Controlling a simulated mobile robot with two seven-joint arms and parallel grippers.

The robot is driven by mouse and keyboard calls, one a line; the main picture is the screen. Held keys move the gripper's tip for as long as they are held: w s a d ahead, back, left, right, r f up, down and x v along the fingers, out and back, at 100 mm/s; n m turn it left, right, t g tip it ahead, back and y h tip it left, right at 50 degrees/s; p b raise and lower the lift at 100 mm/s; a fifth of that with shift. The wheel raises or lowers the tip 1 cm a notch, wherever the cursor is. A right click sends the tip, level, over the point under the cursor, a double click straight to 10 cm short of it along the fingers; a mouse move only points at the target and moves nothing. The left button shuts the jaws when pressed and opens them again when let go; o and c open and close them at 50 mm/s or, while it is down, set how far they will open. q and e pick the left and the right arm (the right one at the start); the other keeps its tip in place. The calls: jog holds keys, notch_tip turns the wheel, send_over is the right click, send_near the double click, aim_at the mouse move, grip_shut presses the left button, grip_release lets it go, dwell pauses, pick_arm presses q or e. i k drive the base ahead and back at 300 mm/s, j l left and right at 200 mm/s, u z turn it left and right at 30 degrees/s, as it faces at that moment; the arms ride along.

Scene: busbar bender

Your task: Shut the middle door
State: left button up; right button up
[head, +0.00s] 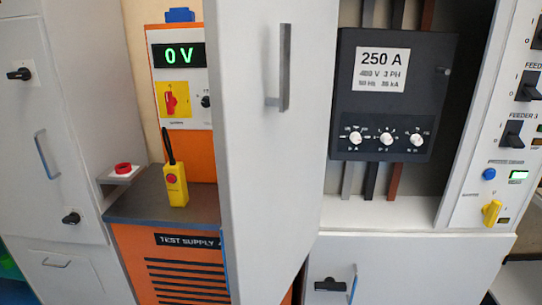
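The middle door (258,165) is a tall light grey panel. It stands open in the head view, swung out toward me on the left side of its cabinet compartment. Its grey vertical bar handle (284,68) is on the face turned to me. The open compartment to the right of the door shows a black breaker (384,132) labelled 250 A. Busbars run above and below the breaker. Neither of my grippers is in view.
On the left are a grey cabinet (28,110) and an orange test supply unit (185,62) reading 0 V, with a yellow pendant (175,185). A lower door (405,265) is below the compartment. A feeder panel (500,170) is at right.

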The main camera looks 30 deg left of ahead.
aim_at(270, 164)
jog(key=i+j+z, duration=0.1)
jog(key=j+z, duration=0.15)
jog(key=j, duration=1.2)
